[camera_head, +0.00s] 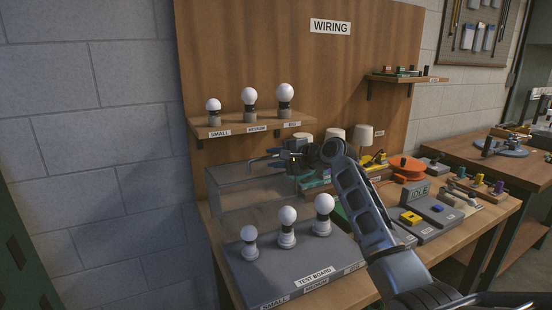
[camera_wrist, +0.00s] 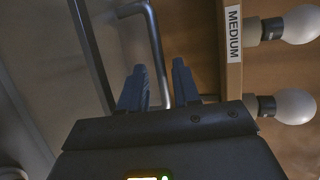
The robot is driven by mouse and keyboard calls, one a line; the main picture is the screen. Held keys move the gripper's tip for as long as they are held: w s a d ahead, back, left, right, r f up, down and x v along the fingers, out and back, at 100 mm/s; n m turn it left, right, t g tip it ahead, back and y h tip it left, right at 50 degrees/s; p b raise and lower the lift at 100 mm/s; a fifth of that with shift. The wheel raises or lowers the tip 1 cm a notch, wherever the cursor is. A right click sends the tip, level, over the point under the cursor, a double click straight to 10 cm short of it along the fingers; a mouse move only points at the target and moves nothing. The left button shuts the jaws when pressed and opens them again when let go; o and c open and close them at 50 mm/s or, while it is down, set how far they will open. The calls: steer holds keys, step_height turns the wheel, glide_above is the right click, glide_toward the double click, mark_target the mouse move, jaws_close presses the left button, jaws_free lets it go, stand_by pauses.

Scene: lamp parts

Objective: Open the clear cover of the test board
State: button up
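The test board (camera_head: 300,262) is a grey slab on the bench, with SMALL, MEDIUM and BIG labels. Three white bulbs stand on it: left (camera_head: 249,243), middle (camera_head: 287,227) and right (camera_head: 324,212). The clear cover (camera_head: 245,192) shows as faint see-through panels behind and above the bulbs; I cannot tell its exact tilt. My gripper (camera_head: 266,161) is at the cover's upper edge. In the wrist view a bent metal handle (camera_wrist: 157,45) runs down between the fingers of my gripper (camera_wrist: 160,85). Firm contact is not visible.
A wooden shelf (camera_head: 235,125) with three bulbs is just above my gripper; its MEDIUM edge (camera_wrist: 233,50) is close on the right in the wrist view. Lamps (camera_head: 364,136), an orange spool (camera_head: 407,167) and an IDLE box (camera_head: 416,193) stand to the right.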

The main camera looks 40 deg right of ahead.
jaws_close()
stand_by(0.3)
steer(key=s+a+n+t+b, duration=0.1)
steer(key=s+a+t+b, duration=0.1)
steer(key=s+b, duration=0.3)
steer(key=shift+s+r+t+b, duration=0.3)
steer(key=shift+s+t, duration=0.5)
steer(key=shift+s, duration=0.4)
steer(key=shift+o, duration=0.9)
jaws_free()
